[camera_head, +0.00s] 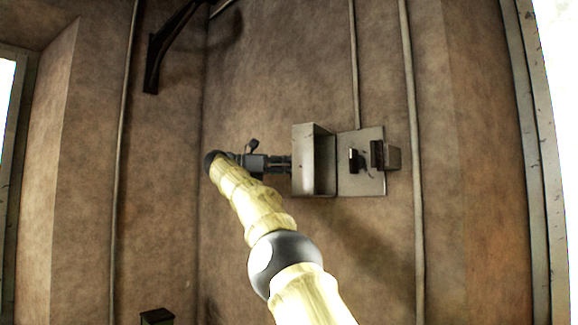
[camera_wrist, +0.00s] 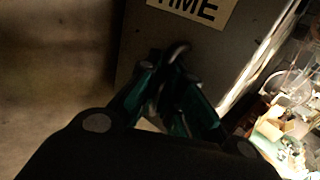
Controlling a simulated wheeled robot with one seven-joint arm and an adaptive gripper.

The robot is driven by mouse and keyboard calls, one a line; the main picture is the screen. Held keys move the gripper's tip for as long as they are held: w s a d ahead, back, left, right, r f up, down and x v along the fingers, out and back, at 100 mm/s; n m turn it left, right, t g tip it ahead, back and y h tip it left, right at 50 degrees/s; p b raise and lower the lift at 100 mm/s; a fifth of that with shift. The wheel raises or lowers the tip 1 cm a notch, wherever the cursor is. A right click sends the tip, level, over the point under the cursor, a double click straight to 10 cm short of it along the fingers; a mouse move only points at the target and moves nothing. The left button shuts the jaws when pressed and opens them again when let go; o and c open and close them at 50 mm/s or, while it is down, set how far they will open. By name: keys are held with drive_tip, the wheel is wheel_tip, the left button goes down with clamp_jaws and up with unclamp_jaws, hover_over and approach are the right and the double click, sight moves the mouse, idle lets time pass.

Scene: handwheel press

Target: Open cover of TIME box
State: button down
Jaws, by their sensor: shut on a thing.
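The grey cover (camera_head: 304,160) of the TIME box stands swung out to the left from its back plate (camera_head: 372,182) on the wall, with its hollow inside facing right. My gripper (camera_head: 283,164) is at the cover's outer left face. In the wrist view the cover (camera_wrist: 235,45) fills the upper middle and carries a pale TIME label (camera_wrist: 196,8). My gripper (camera_wrist: 178,95) is shut there on a small dark curved handle (camera_wrist: 179,48) below the label. The fingertips are dark, so the exact contact is hard to see.
Two dark switch parts (camera_head: 377,155) sit on the exposed plate. Thin vertical pipes (camera_head: 414,150) run along the brown wall. A dark bracket (camera_head: 152,65) juts out at upper left. A small dark box (camera_head: 157,317) stands low at left. The wall left of my arm is mostly bare.

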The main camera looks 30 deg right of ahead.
drive_tip(key=c, duration=1.9)
unclamp_jaws()
drive_tip(key=shift+d, duration=0.1)
drive_tip(key=shift+o, duration=0.2)
